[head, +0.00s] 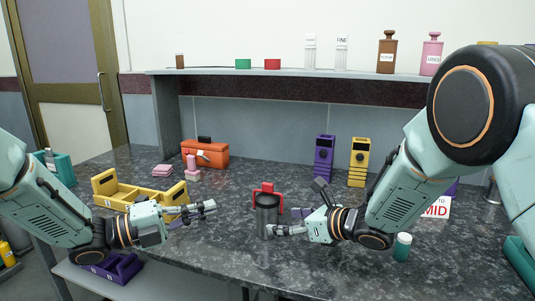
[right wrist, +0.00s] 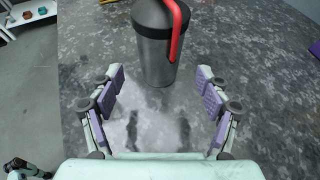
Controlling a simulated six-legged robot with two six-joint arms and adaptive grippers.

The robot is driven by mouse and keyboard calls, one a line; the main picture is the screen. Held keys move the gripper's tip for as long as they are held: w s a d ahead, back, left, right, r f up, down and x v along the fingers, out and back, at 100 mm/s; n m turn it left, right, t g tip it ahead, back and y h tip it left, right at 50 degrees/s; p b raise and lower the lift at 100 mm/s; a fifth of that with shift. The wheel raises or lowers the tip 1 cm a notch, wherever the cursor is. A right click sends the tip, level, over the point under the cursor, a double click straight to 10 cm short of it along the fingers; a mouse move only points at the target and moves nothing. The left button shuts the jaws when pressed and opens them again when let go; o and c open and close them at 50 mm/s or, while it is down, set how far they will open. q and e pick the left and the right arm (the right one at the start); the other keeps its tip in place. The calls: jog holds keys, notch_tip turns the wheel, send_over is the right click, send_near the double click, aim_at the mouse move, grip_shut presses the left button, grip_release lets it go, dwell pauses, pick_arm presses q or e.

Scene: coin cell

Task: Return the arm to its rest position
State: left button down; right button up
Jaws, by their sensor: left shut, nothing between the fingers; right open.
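My right gripper (head: 292,222) is open beside a grey metal canister with a red handle (head: 266,218). In the right wrist view the canister (right wrist: 154,58) stands upright just beyond the open fingers (right wrist: 163,92), with nothing between their pads. In the head view one finger overlaps the canister; I cannot tell whether it touches. My left gripper (head: 205,210) is shut and empty, held out over the table at the left, near the yellow tray.
The dark speckled table (head: 215,255) has free room at the front. A shelf (head: 290,72) runs above.

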aim_at(276, 220)
jog(key=x, duration=0.4)
jog(key=shift+a, duration=0.1)
jog(key=shift+w+a+f, duration=0.1)
jog(key=shift+w+a, duration=0.1)
jog(key=shift+d, duration=0.15)
pick_arm(q)
jog(key=x, duration=0.3)
jog(key=shift+f, duration=0.1)
